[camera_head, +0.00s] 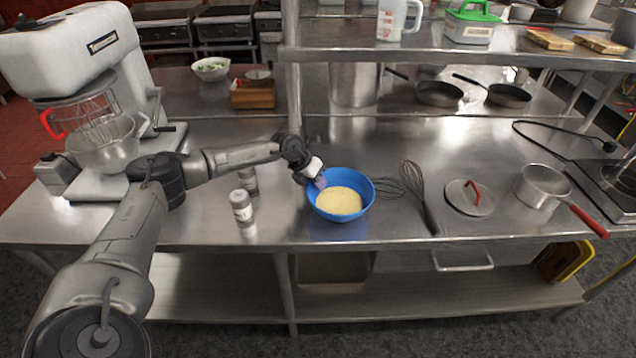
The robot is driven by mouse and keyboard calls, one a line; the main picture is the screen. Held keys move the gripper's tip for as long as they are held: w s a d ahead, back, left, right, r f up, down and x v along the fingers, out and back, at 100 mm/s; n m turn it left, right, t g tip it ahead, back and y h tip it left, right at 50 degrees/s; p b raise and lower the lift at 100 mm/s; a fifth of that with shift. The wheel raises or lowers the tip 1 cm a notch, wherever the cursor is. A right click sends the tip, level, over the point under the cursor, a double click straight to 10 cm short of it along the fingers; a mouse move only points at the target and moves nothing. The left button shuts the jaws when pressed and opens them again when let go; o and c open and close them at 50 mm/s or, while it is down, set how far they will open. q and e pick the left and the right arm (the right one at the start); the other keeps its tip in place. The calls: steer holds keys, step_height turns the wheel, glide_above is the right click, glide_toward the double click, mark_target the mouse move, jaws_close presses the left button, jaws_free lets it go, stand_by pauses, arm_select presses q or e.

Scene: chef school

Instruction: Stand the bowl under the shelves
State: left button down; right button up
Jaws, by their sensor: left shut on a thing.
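The blue bowl (358,210) holds a pale yellow mass and is near the front edge of the steel table, upright. My left gripper (317,181) is shut on the bowl's left rim. I cannot tell whether the bowl touches the table or is slightly above it. The shelves (480,45) are above the back of the table, to the right of a steel post. My right gripper is not in view.
Whisks (416,186) lie just right of the bowl, then a lid (470,197) and a saucepan (541,187). Two shakers (241,207) stand left. A tall pot (354,84) and pans (439,94) stand behind. The table between bowl and pot is clear.

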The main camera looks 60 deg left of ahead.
arm_select(q)
steer(key=c, duration=1.7)
jaws_free()
steer(key=o, duration=0.4)
steer(key=shift+s+a+r, duration=0.1)
steer(key=shift+r, duration=0.15)
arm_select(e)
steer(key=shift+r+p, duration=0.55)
arm_select(q)
steer(key=shift+v, duration=5.8)
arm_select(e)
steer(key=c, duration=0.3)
